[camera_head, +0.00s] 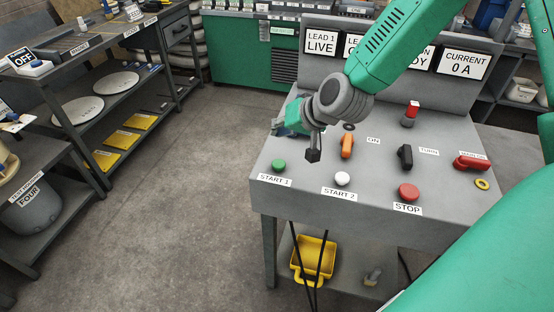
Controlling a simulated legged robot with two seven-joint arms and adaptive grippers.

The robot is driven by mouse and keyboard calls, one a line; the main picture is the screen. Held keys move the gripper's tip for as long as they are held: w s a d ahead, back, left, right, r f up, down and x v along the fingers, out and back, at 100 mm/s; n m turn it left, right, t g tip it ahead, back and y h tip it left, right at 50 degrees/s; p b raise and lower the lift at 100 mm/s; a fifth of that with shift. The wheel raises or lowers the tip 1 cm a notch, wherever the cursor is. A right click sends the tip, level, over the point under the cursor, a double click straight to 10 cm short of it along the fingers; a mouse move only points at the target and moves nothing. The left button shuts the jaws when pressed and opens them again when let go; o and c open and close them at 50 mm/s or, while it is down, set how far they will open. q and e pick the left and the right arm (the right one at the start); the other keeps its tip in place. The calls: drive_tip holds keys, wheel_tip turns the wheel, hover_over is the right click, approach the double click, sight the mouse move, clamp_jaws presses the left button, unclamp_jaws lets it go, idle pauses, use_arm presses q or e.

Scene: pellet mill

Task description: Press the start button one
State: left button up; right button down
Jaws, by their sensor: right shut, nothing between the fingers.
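The start button one is a green round button (279,165) at the front left of the grey control console (262,196), above a label reading START 1. My right gripper (312,155) is shut and empty. Its fingertips point down over the console, to the right of and slightly behind the green button in the picture, apart from it. The white START 2 button (342,179) is to the right, and the red STOP button (408,192) further right. My left gripper is not in view.
The console also carries an orange switch (347,146), a black switch (405,156) and a red handle (471,163). Display panels stand at its back, one reading LEAD 1 LIVE (322,43). A yellow bin (313,258) sits below. Open floor lies to the left.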

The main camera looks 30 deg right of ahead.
sight(279, 163)
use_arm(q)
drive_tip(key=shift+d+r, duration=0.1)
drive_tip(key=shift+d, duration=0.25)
use_arm(e)
drive_tip(key=shift+w+d+r, duration=0.15)
drive_tip(key=shift+w+d, duration=0.1)
drive_tip(key=shift+d, duration=0.2)
drive_tip(key=shift+a, duration=0.1)
wheel_tip(279, 163, down, 8)
drive_tip(key=b, duration=0.7)
drive_tip(key=shift+f, duration=0.4)
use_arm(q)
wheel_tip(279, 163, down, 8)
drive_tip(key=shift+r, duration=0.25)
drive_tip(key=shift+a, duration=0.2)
use_arm(e)
drive_tip(key=shift+a, duration=0.15)
